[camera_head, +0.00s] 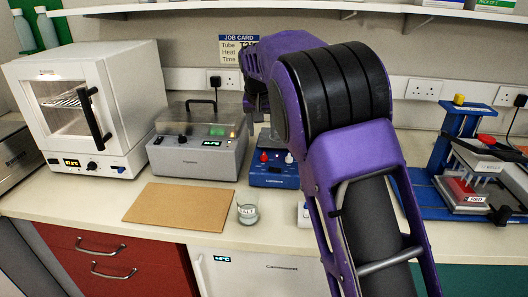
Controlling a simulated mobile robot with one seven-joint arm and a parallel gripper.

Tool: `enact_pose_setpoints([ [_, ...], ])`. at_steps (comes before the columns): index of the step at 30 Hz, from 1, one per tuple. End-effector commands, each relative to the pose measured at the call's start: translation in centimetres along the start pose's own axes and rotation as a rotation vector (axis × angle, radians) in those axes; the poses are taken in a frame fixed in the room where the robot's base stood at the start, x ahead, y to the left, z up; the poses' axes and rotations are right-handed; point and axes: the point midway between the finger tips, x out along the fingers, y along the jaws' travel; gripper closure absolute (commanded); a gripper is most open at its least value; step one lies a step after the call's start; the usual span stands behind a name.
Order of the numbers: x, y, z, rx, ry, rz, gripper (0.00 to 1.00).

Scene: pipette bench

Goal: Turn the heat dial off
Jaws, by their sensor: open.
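A blue bench unit (273,178) with a small lit display stands on the bench near the middle. A red knob (264,157) and a white knob (289,158) are on it; their labels and pointer positions are too small to read. My gripper (255,105) points down above the back left of this unit, apart from the knobs as far as I can tell. My purple arm covers the unit's right and back parts. A grey unit (197,150) with a dark knob and a lit display stands to its left. I cannot read which knob is the heat dial.
A white oven (88,105) with its own knobs stands at the left. A brown board (178,205) and a labelled glass jar (248,208) lie in front. A blue stand with a red rack (465,188) is at the right. A shelf (330,8) runs above.

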Motion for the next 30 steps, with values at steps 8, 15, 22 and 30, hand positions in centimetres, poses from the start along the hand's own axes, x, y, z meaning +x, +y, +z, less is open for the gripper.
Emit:
enact_pose_setpoints([
  [8, 6.2, 0.0, 0.0, -0.002, -0.001, 0.002, 0.4],
  [15, 9.7, 0.0, -0.1, -0.001, 0.001, 0.001, 0.4],
  [22, 10.7, 0.0, -0.1, -0.001, 0.002, 0.0, 0.4],
  [30, 10.7, 0.0, -0.1, -0.002, 0.002, 0.0, 0.5],
])
